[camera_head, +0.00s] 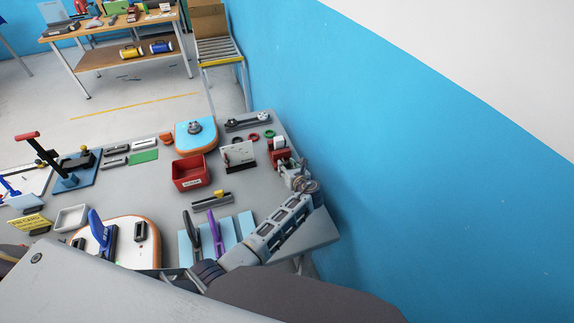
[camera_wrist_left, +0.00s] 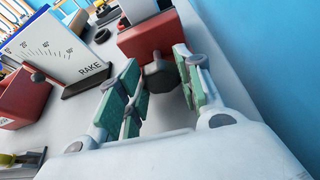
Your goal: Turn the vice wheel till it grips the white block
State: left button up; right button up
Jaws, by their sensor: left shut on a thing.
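The red vice (camera_head: 280,156) stands at the right edge of the grey table, and it also shows at the top of the left wrist view (camera_wrist_left: 148,38). The white block (camera_wrist_left: 137,9) sits at the vice's top, partly cut off by the frame edge. I cannot tell whether the jaws touch it. The dark vice wheel (camera_wrist_left: 160,78) is on the near face of the vice, between the green-padded fingers of my left gripper (camera_wrist_left: 160,88). My left gripper (camera_head: 297,177) is shut on the wheel. My right gripper is not in view.
A white RAKE gauge (camera_head: 238,153) stands just left of the vice, with a red bin (camera_head: 191,174) further left. A blue board (camera_head: 196,136) and dark rings (camera_head: 238,140) lie behind. The blue wall (camera_head: 400,150) rises close on the right.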

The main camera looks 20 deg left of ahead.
pick_arm(q)
jog(key=shift+d+m+g+y+p, duration=0.15)
jog(key=shift+m+g+y+p, duration=0.2)
jog(key=shift+m, duration=0.35)
jog(key=shift+w+f+m+y, duration=0.1)
jog(key=shift+m+y, duration=0.55)
jog(key=shift+m, duration=0.35)
jog(key=o, duration=1)
jog(key=shift+f+g, duration=0.1)
jog(key=shift+g, duration=0.15)
jog(key=shift+d, duration=0.15)
jog(key=shift+v, duration=4)
